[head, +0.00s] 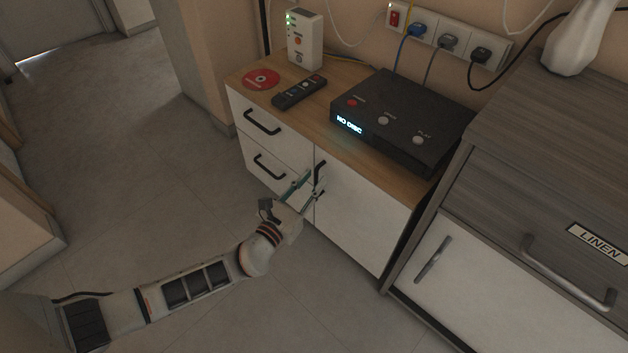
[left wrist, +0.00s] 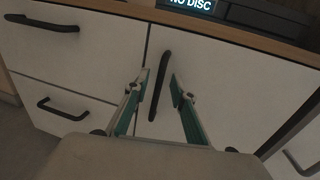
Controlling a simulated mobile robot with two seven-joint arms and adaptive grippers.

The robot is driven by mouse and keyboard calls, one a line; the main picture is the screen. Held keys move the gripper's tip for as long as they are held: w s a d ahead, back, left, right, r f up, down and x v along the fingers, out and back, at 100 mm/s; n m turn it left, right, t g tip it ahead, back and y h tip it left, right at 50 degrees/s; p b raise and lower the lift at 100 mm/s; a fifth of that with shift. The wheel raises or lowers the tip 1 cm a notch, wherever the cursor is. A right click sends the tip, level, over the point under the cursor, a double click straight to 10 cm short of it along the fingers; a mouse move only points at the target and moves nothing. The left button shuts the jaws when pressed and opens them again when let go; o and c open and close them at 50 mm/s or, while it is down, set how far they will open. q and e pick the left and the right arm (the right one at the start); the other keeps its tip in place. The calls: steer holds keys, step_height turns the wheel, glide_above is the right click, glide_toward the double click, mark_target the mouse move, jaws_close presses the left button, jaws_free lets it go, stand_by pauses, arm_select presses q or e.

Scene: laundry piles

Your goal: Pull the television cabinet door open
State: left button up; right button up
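The television cabinet (head: 255,145) is white with a wooden top, with two drawers at left and a door (head: 350,213) at right. The door is closed, flush with the front. Its black vertical handle (head: 319,172) is near the door's left edge; it also shows in the left wrist view (left wrist: 160,85). My left gripper (head: 312,186) is at the handle, fingers apart. In the left wrist view its two fingertips (left wrist: 160,85) stand on either side of the handle, with gaps on both sides. My right gripper is not in view.
A disc player (head: 430,115) showing NO DISC, a remote (head: 299,91), a red disc (head: 261,79) and a white box (head: 304,42) lie on the top. A grey cabinet labelled LINEN (head: 540,110) stands close at right. The floor (head: 150,190) at left is clear.

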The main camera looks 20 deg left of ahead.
arm_select(q)
steer(key=shift+w+d, duration=0.1)
steer(key=shift+w, duration=0.35)
jaws_close()
steer(key=shift+s, duration=0.25)
